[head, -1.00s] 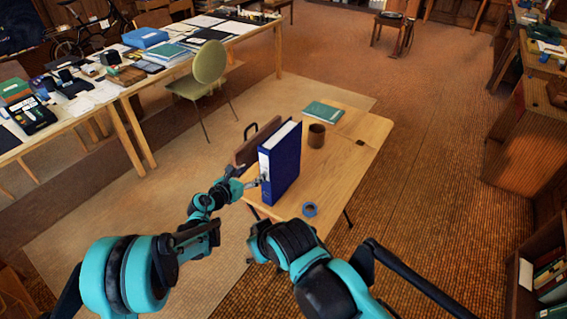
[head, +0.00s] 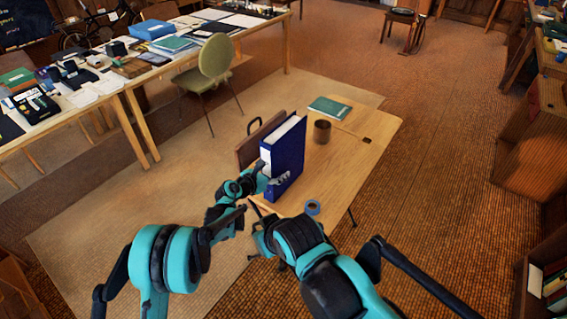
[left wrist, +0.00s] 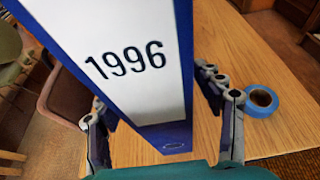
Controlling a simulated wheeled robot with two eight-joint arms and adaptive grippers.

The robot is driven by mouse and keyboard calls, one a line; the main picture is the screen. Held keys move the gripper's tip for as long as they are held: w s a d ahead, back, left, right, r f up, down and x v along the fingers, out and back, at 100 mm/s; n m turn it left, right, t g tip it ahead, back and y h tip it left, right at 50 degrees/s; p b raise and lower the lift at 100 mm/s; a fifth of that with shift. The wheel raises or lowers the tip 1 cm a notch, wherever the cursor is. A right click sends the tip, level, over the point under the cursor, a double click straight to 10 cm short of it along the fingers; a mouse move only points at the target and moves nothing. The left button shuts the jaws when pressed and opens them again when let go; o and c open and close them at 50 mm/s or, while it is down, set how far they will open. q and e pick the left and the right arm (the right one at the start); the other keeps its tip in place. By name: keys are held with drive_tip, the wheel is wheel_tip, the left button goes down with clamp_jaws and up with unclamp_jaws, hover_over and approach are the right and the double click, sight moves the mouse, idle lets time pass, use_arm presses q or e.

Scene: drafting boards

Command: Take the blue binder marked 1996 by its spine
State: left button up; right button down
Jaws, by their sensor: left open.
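The blue binder (head: 288,160) stands upright on the small wooden table. Its white spine label marked 1996 (left wrist: 125,60) faces my left wrist camera. My left gripper (head: 276,183) is open at the lower spine. In the left wrist view its fingers stand on either side of the binder, one left and one right of the spine, with the right finger a little apart from it. I cannot tell whether the left finger touches. My right arm reaches in low at the front of the table; its gripper end is not clear.
Blue tape (head: 312,207) lies right of the binder on the small table (head: 345,165). A brown cup (head: 322,131) and a green book (head: 329,108) stand farther back. A brown case (head: 250,148) is close behind and left of the binder. A cluttered long table (head: 130,85) is at left.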

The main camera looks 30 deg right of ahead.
use_arm(q)
drive_tip(key=shift+x, duration=1.05)
drive_tip(key=shift+c, duration=0.3)
clamp_jaws()
drive_tip(key=shift+r, duration=0.1)
